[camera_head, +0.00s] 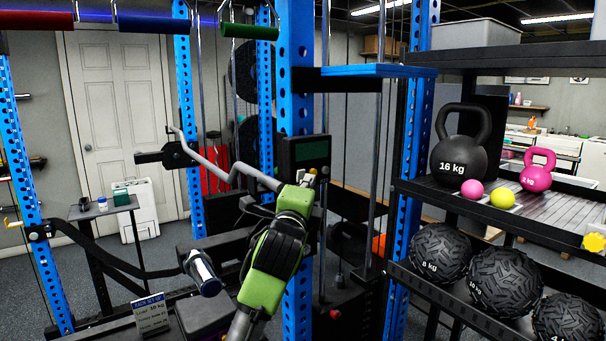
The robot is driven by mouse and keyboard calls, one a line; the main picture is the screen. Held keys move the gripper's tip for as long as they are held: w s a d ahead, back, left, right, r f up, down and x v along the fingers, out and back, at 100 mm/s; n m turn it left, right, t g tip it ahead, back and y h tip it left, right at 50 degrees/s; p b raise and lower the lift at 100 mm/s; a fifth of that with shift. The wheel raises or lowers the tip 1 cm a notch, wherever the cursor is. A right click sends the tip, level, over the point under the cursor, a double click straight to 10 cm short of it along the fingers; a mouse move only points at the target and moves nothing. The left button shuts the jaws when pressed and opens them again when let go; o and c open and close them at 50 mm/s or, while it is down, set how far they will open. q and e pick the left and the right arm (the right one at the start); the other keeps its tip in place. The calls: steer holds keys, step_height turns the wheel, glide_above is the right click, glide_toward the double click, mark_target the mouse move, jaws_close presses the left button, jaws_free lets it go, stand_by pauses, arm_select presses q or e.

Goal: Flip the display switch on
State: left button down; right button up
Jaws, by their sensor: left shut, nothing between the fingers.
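The display (311,151) is a dark box with a dim green screen, mounted on the blue rack upright near the middle of the view. Small yellow and red details show at its lower edge, just above my fingertips. I cannot clearly make out the switch or its position; my gripper partly covers that lower area. My left gripper (307,180), on a green and black arm reaching up from below, is shut and empty, right at the display's lower edge. I cannot tell whether it touches the display. My right gripper is not in view.
A bent metal bar (213,163) runs close to the left of my gripper. A shelf (545,206) at the right holds kettlebells and small balls, with textured medicine balls below. A small sign (151,314) stands at the lower left. Blue rack posts and cables surround the display.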

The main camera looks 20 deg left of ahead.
arm_select(q)
steer(key=shift+w+a+r, duration=0.15)
steer(key=shift+w+a, duration=0.15)
steer(key=shift+a, duration=0.2)
steer(key=shift+w+a+r, duration=0.15)
steer(key=shift+w+a, duration=0.1)
steer(key=shift+a, duration=0.2)
steer(key=shift+d, duration=0.1)
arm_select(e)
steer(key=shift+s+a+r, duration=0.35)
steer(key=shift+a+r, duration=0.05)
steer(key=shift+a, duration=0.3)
